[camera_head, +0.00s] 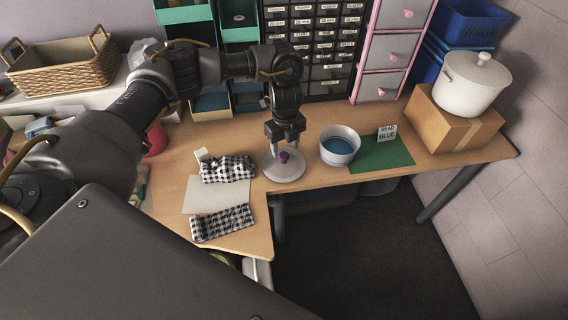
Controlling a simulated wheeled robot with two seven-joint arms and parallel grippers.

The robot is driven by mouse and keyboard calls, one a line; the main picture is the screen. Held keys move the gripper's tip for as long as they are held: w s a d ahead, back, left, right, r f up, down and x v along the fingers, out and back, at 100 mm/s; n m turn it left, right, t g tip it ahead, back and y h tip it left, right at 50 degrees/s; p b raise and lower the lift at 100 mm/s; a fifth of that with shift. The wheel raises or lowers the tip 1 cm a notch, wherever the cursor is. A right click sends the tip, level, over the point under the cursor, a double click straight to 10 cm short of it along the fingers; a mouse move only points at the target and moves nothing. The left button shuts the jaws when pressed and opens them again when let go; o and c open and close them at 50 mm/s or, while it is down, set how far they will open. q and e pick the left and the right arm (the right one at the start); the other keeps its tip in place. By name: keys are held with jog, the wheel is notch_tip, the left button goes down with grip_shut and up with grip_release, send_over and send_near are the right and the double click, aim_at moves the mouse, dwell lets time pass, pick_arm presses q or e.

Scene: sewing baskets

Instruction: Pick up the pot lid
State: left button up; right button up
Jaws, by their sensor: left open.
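A round light-grey lid with a purple knob (291,173) lies flat on the wooden table near its front edge. My left gripper (284,148) points down directly above the lid, with its open fingers close to the purple knob. I cannot tell whether the fingers touch the knob. A white pot (467,92) with its own lid and small knob (484,58) stands on a cardboard box at the right. My right gripper is not in view.
A grey bowl with blue contents (339,147) stands just right of the lid, beside a green mat (390,161) with a small sign (387,133). Checkered cloths (222,224) and a pale sheet (207,195) lie to the left. Drawer units (390,52) line the back.

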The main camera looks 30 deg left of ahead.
aim_at(284, 154)
pick_arm(q)
jog(key=shift+s+a+f+b, duration=0.1)
jog(key=shift+f+b, duration=0.1)
jog(key=shift+f, duration=1.15)
jog(key=shift+a+f+b, duration=0.1)
jog(key=shift+f+b, duration=0.05)
jog(key=shift+f, duration=1.15)
jog(key=shift+c, duration=0.2)
jog(key=c, duration=1)
